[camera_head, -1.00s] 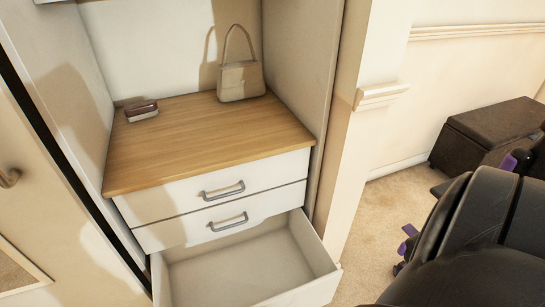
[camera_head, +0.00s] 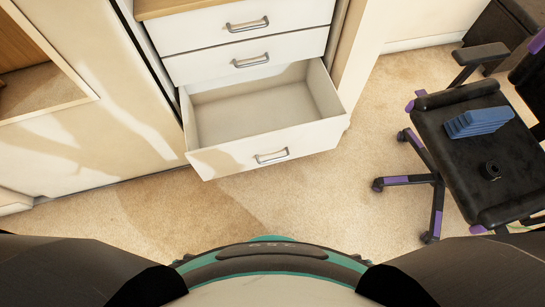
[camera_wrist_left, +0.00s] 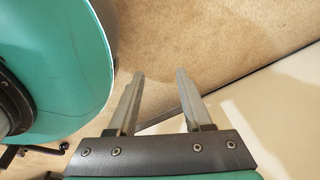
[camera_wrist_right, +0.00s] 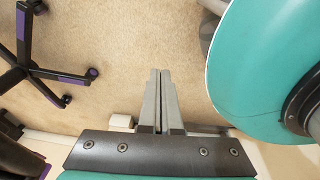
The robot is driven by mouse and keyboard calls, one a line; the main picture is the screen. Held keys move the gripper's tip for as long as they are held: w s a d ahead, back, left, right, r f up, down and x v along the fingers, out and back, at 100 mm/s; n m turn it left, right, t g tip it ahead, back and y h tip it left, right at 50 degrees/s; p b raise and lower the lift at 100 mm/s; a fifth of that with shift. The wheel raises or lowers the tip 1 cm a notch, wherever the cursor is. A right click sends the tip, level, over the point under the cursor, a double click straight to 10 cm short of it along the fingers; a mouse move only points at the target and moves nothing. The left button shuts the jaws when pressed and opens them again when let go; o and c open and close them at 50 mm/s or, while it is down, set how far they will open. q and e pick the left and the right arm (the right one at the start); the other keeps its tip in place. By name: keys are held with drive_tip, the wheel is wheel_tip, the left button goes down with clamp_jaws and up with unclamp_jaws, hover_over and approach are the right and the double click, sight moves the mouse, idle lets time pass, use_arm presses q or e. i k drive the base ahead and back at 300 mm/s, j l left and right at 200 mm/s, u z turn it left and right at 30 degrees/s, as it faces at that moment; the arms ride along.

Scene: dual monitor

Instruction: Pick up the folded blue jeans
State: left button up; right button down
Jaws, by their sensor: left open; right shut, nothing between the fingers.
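The folded blue jeans (camera_head: 478,122) lie as a flat stack on the black seat of an office chair (camera_head: 440,108) at the right of the head view. Neither gripper is near them, and the jeans do not show in the wrist views. My left gripper (camera_wrist_left: 160,75) is open and empty above the carpet and beside a pale panel in the left wrist view. My right gripper (camera_wrist_right: 160,72) is shut and empty above the carpet in the right wrist view. Both grippers are out of the head view.
A white drawer (camera_head: 245,148) stands open and empty ahead. The chair's black and purple legs (camera_head: 408,180) spread over the carpet (camera_head: 310,205), which is clear between drawer and chair.

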sight(481, 121)
drive_tip(key=z, duration=1.8)
